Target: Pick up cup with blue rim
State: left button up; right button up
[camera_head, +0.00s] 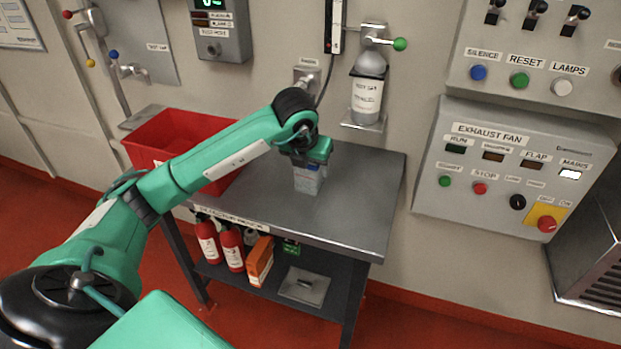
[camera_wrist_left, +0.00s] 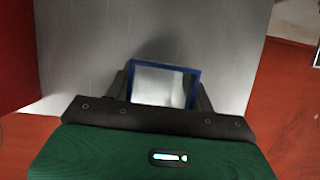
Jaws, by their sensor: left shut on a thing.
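The cup with the blue rim (camera_wrist_left: 165,85) is between the fingers of my left gripper in the left wrist view; its square blue rim and pale inside face the camera. In the head view the cup (camera_head: 309,181) is a light box shape on the grey table (camera_head: 370,190), with its top hidden by my gripper. My left gripper (camera_head: 306,160) is over the cup and shut on it; the fingers also show at both sides of the cup in the left wrist view (camera_wrist_left: 163,92). I cannot tell whether the cup touches the table. My right gripper is not in view.
A red bin (camera_head: 165,137) stands at the table's left, close to my left arm. A bottle (camera_head: 367,95) hangs on the wall behind the table. Red bottles (camera_head: 231,247) and an orange box (camera_head: 260,261) are on the lower shelf. The table's right part is clear.

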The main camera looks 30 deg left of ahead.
pick_arm(q)
notch_tip(320, 180, up, 15)
jog(key=shift+b, duration=0.4)
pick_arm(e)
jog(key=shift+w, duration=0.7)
